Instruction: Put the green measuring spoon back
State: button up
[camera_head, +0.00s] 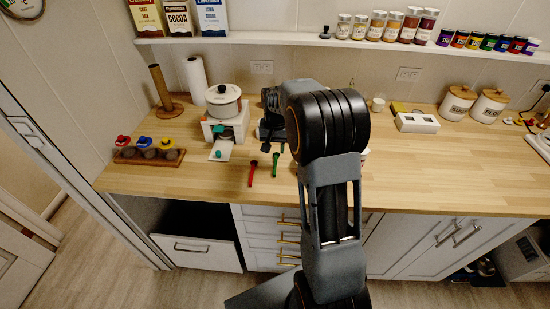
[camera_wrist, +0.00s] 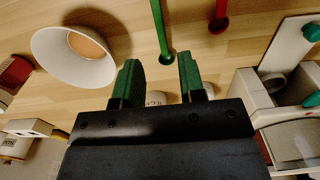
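The green measuring spoon (camera_head: 276,163) lies on the wooden counter, left of my arm in the head view. A red spoon (camera_head: 251,174) lies to its left. In the wrist view the green spoon (camera_wrist: 161,32) runs up from between my fingertips, its lower end just ahead of them. The red spoon (camera_wrist: 219,18) is to its right there. My gripper (camera_wrist: 161,72) is open, its two green-tipped fingers apart with nothing held between them. In the head view my gripper (camera_head: 273,146) is just behind the green spoon, partly hidden by my arm.
A small white drawer unit (camera_head: 240,127) with its drawer pulled out carries a white pot (camera_head: 223,100). It stands close at right in the wrist view. A white bowl (camera_wrist: 55,60) is at left there. A wooden rack (camera_head: 130,157) with colored-lidded jars is at the counter's left.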

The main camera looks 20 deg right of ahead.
jog(key=s+a+r+n+t, duration=0.2)
jog(key=s+a+r, duration=0.3)
jog(key=s+r, duration=0.3)
jog(key=s+a+n+t, duration=0.2)
jog(key=s+a, duration=0.3)
jog(key=s, duration=0.7)
jog(key=shift+s+r+n, duration=0.35)
jog(key=shift+s+n, duration=0.05)
jog(key=shift+n, duration=0.5)
